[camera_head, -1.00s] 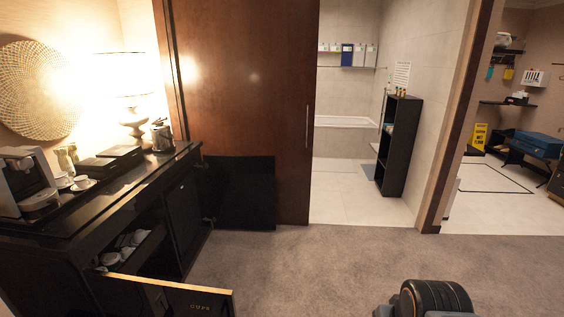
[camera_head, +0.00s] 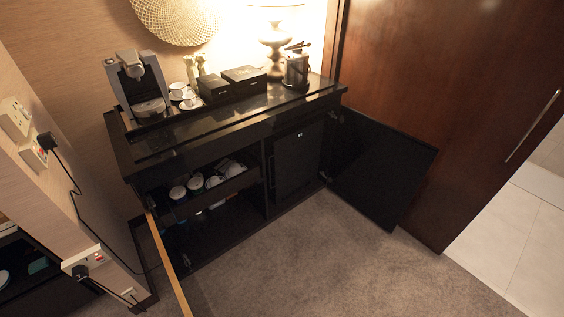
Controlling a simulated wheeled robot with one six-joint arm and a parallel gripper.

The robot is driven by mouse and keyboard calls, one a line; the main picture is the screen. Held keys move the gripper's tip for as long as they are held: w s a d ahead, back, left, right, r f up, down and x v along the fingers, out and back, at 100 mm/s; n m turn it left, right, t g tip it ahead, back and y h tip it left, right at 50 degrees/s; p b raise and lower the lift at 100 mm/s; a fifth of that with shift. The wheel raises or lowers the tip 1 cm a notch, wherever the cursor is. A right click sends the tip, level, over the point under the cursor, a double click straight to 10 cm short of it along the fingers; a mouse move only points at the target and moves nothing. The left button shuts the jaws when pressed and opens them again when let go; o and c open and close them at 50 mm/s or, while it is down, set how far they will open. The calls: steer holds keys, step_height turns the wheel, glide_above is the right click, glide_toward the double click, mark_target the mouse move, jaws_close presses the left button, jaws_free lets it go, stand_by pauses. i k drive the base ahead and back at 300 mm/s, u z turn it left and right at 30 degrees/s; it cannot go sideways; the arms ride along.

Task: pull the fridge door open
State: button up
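The fridge (camera_head: 297,160) is a dark box front in the right compartment of the black minibar cabinet. Its door looks closed, with a small pale mark near the top; no clear handle can be made out. A black cabinet door panel (camera_head: 380,172) is swung wide open on the right of this compartment. My gripper is not in view.
The cabinet's left door (camera_head: 168,265) stands open edge-on, beside a drawer of cups (camera_head: 208,182). A coffee machine (camera_head: 140,85), black boxes, an ice bucket (camera_head: 297,67) and a lamp stand on top. Carpet (camera_head: 330,260) in front is clear. Wall sockets with cords are at left.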

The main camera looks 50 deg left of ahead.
mark_target(295, 153)
steer(key=u, duration=0.4)
steer(key=i, duration=1.1)
steer(key=u, duration=1.95)
steer(key=i, duration=1)
steer(key=u, duration=0.8)
steer(key=i, duration=0.5)
steer(key=u, duration=0.05)
